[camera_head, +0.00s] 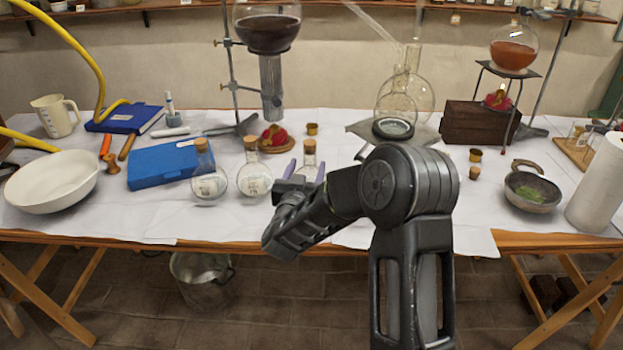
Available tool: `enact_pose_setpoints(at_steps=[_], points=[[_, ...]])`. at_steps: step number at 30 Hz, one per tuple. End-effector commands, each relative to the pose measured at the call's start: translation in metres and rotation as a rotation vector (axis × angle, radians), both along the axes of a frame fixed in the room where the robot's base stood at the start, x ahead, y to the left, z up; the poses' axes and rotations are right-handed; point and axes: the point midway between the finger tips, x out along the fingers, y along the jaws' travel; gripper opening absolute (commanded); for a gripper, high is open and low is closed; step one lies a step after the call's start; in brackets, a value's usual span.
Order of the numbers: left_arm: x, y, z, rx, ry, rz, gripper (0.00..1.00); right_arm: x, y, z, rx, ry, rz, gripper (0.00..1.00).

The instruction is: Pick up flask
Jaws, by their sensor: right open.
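Three small round glass flasks with cork stoppers stand on the white-covered table: the left one (209,185), the middle one (254,180) and the right one (309,160). My right gripper (305,170) reaches in from the front, with its purple fingertips apart. The fingertips show on either side of the right flask's neck. Whether they touch the glass, I cannot tell. My gripper and arm hide the right flask's lower part. My left gripper is not in view.
A blue case (160,165) and a white bowl (52,182) lie to the left. Behind the flasks is a stand holding a large dark-filled flask (267,30). To the right are large clear glassware (408,90), a mortar (533,190) and a white cylinder (597,190).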

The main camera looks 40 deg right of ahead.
Motion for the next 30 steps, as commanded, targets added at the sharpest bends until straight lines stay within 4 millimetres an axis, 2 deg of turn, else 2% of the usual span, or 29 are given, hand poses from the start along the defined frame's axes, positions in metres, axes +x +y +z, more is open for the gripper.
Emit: enact_pose_setpoints(at_steps=[5,13,23,30], points=[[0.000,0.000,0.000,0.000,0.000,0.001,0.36,0.001,0.000,0.000,0.000,0.000,0.000,0.57],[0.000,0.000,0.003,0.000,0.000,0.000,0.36,0.017,-0.018,0.000,0.001,-0.001,-0.001,0.57],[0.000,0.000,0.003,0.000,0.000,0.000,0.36,0.019,-0.020,0.000,0.000,0.000,0.000,0.57],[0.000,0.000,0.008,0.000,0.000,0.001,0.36,0.037,-0.039,0.000,0.001,0.001,-0.001,0.57]])
